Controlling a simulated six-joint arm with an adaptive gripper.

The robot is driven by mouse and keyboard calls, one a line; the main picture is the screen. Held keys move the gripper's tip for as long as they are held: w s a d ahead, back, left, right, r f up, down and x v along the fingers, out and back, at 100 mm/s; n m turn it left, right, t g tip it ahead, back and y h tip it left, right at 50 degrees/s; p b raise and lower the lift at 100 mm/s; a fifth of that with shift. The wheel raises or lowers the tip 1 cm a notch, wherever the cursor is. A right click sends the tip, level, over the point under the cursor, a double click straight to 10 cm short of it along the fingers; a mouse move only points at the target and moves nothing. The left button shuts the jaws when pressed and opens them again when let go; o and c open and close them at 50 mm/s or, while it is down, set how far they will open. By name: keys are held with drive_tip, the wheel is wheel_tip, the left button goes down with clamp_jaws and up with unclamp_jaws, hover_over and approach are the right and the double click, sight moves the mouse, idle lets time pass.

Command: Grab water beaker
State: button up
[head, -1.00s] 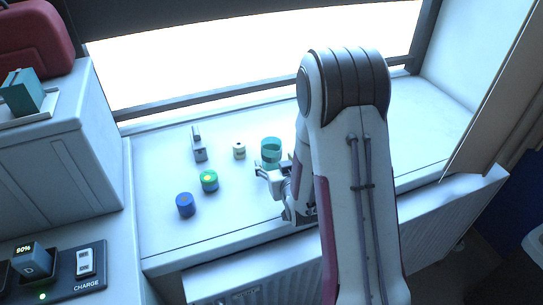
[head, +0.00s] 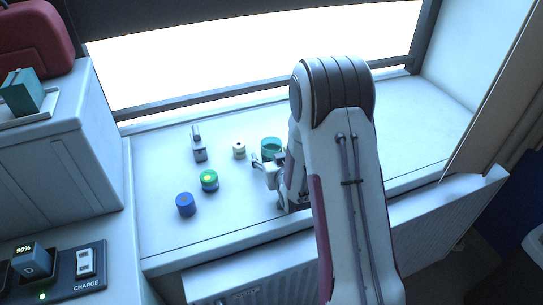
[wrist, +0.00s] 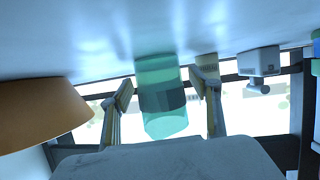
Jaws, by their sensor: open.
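The water beaker (head: 270,146) is a translucent teal cup standing on the white sill, its lower part partly hidden by my gripper in the head view. In the wrist view the beaker (wrist: 163,72) appears upside down, with a darker band around its middle. My gripper (head: 261,163) is open at the near side of the beaker. In the wrist view one finger of my gripper (wrist: 163,95) shows on each side of the beaker, with gaps between; contact cannot be seen.
An orange-brown rounded thing (wrist: 40,115) is close at the left of the wrist view. Left of the beaker stand a small pale cylinder (head: 239,151), a grey device (head: 199,146), a green-topped jar (head: 209,181) and a blue jar (head: 186,204).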

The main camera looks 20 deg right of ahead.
idle(0.4)
drive_tip(key=c, duration=1.3)
drive_tip(key=shift+r, duration=0.3)
wheel_tip(320, 180, up, 9)
idle(0.8)
drive_tip(key=shift+r, duration=0.25)
idle(0.5)
